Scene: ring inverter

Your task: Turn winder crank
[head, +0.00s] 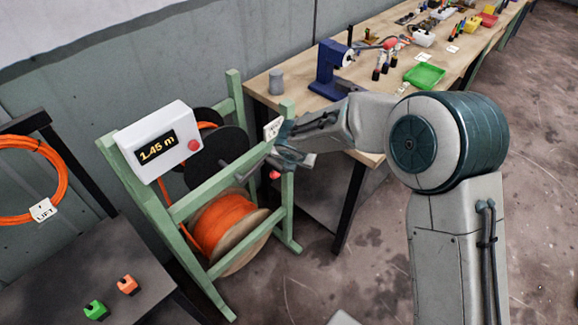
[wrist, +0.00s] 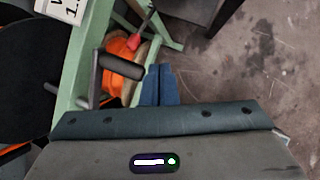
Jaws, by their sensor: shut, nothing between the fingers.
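The winder is a green frame (head: 118,160) with an orange cable spool (head: 222,225) low in it and a black disc (head: 218,150) above. A grey crank (head: 248,168) shows at the frame's right side in the head view, partly hidden by my gripper. In the wrist view, the crank's dark handle (wrist: 108,61) stands left of my fingers. My gripper (head: 283,158) is shut and empty beside the crank. Its blue fingers (wrist: 159,72) are together in the wrist view, apart from the handle in the picture. Contact with the crank elsewhere cannot be told.
A white counter box (head: 160,142) reading 1.45 m tops the frame. A red knob (head: 275,175) shows below my gripper. A wooden workbench (head: 375,125) with a blue machine (head: 330,70) and a green tray (head: 424,76) runs behind. A dark table (head: 75,270) stands at left.

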